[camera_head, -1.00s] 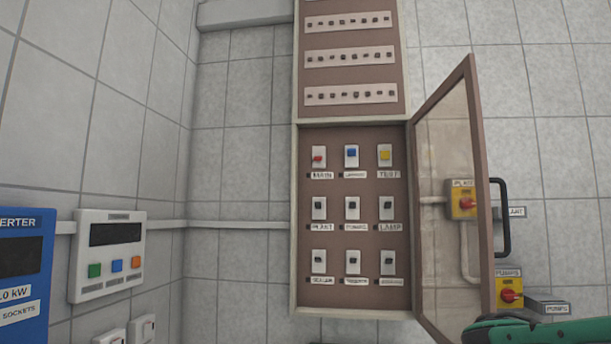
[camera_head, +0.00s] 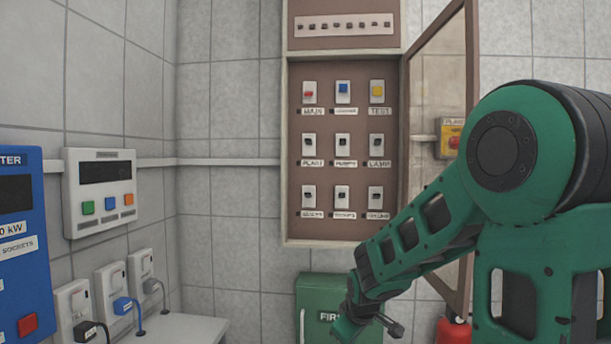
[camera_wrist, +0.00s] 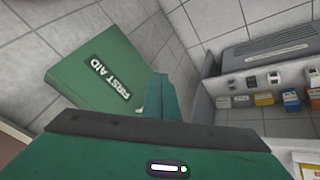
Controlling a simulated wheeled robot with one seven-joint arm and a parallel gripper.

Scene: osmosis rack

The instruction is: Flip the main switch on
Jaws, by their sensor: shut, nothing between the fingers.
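The main switch (camera_head: 309,93) is a red toggle on a white plate, top left in the open brown panel box (camera_head: 284,150). A label reading MAIN sits under it. Blue and yellow switches are to its right, with two rows of dark switches below. The red toggle looks low on its plate, but it is too small to be sure of its position. My gripper (camera_head: 395,328) is shut and empty, below the panel and well apart from the switch. In the wrist view, my green gripper (camera_wrist: 160,100) points toward the floor area, and the switch is not seen.
The panel's glazed door (camera_head: 440,100) stands open to the right, partly behind my arm. A green first aid box (camera_head: 320,290) hangs below the panel. A blue inverter (camera_head: 25,260), a white control box (camera_head: 100,190) and sockets are at left. Space before the panel is clear.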

